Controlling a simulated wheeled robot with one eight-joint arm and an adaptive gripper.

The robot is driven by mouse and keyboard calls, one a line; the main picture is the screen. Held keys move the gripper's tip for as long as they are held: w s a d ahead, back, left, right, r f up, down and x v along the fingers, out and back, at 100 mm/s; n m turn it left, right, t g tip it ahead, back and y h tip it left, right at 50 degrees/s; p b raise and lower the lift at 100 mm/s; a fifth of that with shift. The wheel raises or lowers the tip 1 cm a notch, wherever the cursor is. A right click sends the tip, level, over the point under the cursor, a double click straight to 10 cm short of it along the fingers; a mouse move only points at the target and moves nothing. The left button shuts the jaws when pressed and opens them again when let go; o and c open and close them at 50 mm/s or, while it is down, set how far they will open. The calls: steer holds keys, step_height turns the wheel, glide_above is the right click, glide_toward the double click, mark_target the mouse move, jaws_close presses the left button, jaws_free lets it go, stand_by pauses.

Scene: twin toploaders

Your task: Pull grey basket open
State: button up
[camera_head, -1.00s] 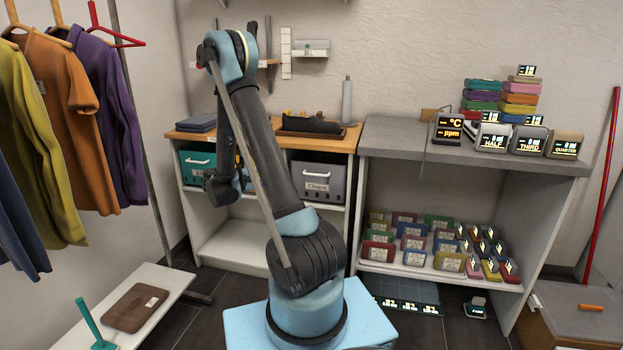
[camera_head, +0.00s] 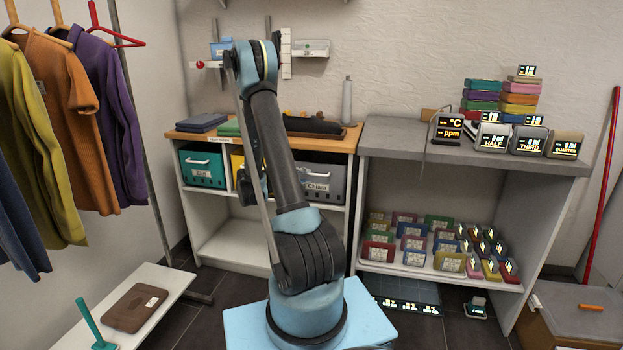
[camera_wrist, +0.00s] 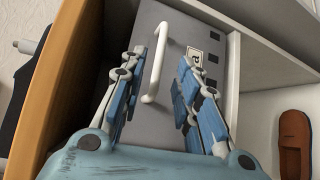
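The grey basket (camera_head: 325,187), labelled Chiara, sits in the right upper bay of the wood-topped shelf unit. My arm hides its left part. In the wrist view, its grey front (camera_wrist: 190,38) fills the middle, with a white bar handle (camera_wrist: 158,72) standing out from it. My gripper (camera_wrist: 172,58) is open, with one finger on each side of the handle. The fingers are apart from the handle as seen here; how deep they reach is hard to tell. In the head view, my gripper (camera_head: 252,186) is a dark shape left of the basket, partly behind my arm.
A teal basket (camera_head: 203,167) and a partly hidden yellow one (camera_head: 238,163) stand to the left in the same unit. The wooden top (camera_head: 343,140) overhangs the basket. In the wrist view, a white shelf wall (camera_wrist: 231,80) borders it and a brown slipper-like thing (camera_wrist: 294,140) lies at the right.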

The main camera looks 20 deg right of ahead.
mark_target(313, 175)
steer(key=shift+x, duration=2.45)
steer(key=shift+c, duration=0.2)
jaws_close()
